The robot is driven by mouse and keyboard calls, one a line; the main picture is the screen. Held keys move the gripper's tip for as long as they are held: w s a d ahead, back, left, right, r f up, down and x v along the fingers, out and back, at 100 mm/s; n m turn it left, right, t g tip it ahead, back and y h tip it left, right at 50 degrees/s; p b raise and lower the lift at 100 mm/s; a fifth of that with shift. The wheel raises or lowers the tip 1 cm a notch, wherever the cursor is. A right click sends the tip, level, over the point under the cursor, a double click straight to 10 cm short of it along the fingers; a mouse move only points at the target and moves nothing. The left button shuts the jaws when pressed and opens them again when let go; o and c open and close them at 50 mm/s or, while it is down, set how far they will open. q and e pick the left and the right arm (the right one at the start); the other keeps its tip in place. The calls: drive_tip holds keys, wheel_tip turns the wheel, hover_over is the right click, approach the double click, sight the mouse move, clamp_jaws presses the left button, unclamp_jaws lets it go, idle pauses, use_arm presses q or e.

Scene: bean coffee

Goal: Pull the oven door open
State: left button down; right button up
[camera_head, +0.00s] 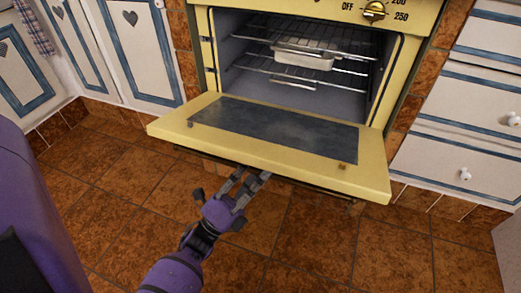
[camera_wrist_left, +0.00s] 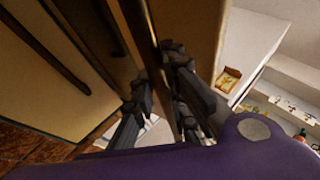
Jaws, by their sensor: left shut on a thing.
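The yellow oven door (camera_head: 370,174) is swung down and lies open, close to level, with its dark glass panel facing up. A dark handle bar (camera_head: 305,187) runs along its front edge, partly hidden under the edge. My left gripper (camera_head: 252,176) comes up from below and is shut on the handle near its middle; the fingertips are partly hidden by the door edge. In the left wrist view the dark fingers (camera_wrist_left: 161,88) close around a narrow bar. The oven cavity (camera_head: 330,100) is exposed behind the door. My right gripper is not in view.
Wire racks (camera_head: 350,82) inside the oven hold a light metal pan (camera_head: 303,60). A gold knob (camera_head: 375,11) sits on the panel above. White cabinets with blue trim (camera_head: 140,45) and drawers (camera_head: 450,135) flank the oven. The brown tiled floor (camera_head: 300,250) in front is clear.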

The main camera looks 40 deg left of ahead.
use_arm(q)
drive_tip(key=shift+w+a+f+m+t+h+b, duration=0.15)
drive_tip(key=shift+f+m+t+h+b, duration=0.2)
drive_tip(key=shift+f, duration=0.55)
drive_tip(key=shift+w+f+m+t+h+b, duration=0.2)
drive_tip(key=shift+f+m+h+b, duration=0.3)
drive_tip(key=shift+f, duration=0.35)
drive_tip(key=shift+w+a+f+m+t+h+b, duration=0.2)
drive_tip(key=shift+f+m+h, duration=0.3)
drive_tip(key=shift+f, duration=0.4)
drive_tip(key=shift+d, duration=0.1)
drive_tip(key=c, duration=1.8)
unclamp_jaws()
drive_tip(key=shift+f, duration=0.1)
drive_tip(key=shift+s+d, duration=0.1)
drive_tip(key=v, duration=1.2)
